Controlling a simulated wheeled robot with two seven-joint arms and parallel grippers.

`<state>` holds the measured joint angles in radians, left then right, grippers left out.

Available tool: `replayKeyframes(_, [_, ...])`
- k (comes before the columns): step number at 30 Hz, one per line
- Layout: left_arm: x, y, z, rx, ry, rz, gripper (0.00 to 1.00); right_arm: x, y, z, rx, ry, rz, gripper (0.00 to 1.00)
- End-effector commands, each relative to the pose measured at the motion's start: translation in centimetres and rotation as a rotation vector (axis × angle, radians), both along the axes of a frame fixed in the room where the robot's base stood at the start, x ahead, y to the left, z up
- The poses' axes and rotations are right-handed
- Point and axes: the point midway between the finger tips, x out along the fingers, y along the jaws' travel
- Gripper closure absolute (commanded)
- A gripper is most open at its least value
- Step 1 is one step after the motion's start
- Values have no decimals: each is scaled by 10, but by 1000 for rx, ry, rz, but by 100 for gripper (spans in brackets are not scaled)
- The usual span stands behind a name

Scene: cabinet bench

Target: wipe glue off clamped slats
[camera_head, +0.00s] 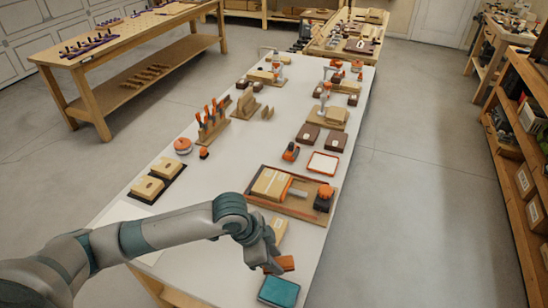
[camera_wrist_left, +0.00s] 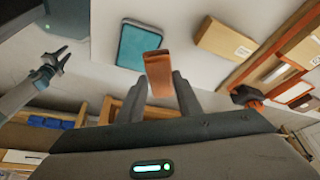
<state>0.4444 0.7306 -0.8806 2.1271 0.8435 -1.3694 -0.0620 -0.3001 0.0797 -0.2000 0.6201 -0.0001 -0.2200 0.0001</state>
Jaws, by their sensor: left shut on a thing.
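My left gripper (camera_head: 271,262) is shut on an orange-brown block (camera_head: 282,263), which shows between the fingers in the left wrist view (camera_wrist_left: 159,74). The block is above or beside a flat teal pad (camera_head: 279,291), also in the left wrist view (camera_wrist_left: 139,45); I cannot tell whether they touch. Pale slats (camera_head: 271,183) lie in a brown wooden tray (camera_head: 260,205) farther up the bench, with a grey bar and an orange-and-black clamp (camera_head: 324,198) at their right. My right gripper (camera_wrist_left: 59,59) shows at the left of the wrist view, open and empty.
A tan block (camera_head: 279,229) lies between the tray and my left gripper, partly hidden by it. A white orange-rimmed tray (camera_head: 323,163), dark boxes and a tool rack (camera_head: 212,124) stand farther up the white bench (camera_head: 235,165). Bare bench lies left of the slat tray.

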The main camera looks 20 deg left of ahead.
Motion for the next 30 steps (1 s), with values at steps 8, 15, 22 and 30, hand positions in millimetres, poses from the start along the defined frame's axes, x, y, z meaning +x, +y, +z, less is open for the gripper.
replayKeyframes(8, [27,20,-6,-4,-3,499,86,0,0,-46,0,0,0,69])
replayKeyframes(15, [43,40,1,-4,-3,891,86,0,0,-71,0,0,0,69])
replayKeyframes(22, [48,51,6,-2,-1,1074,86,0,0,-79,0,0,0,69])
replayKeyframes(30, [48,53,7,-1,0,1091,86,0,0,-78,0,0,0,69])
